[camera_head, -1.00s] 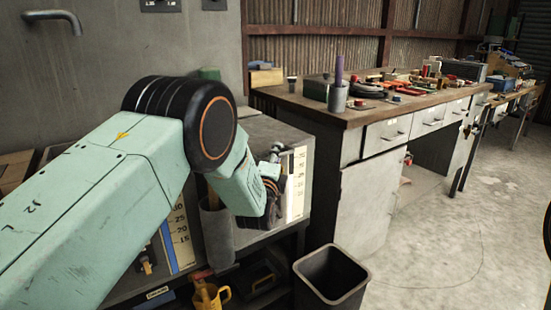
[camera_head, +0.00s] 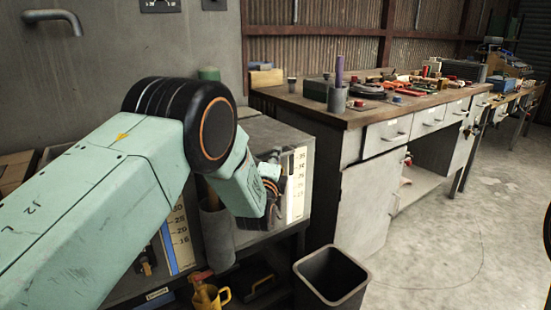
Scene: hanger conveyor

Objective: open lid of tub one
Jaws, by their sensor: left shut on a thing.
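A grey tub (camera_head: 307,190) with a numbered white scale on its front stands on the bench at the centre left. Another blue-edged numbered scale (camera_head: 180,240) shows farther left, partly behind my arm. I cannot read which tub is number one. My left gripper (camera_head: 274,192) is at the front of the tub, just left of its white scale. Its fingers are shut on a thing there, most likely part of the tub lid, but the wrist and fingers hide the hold. The lid looks down. My right gripper is not in view.
A dark open bin (camera_head: 331,278) stands on the floor in front. A cluttered workbench (camera_head: 350,118) stands behind to the right. The floor at right is clear.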

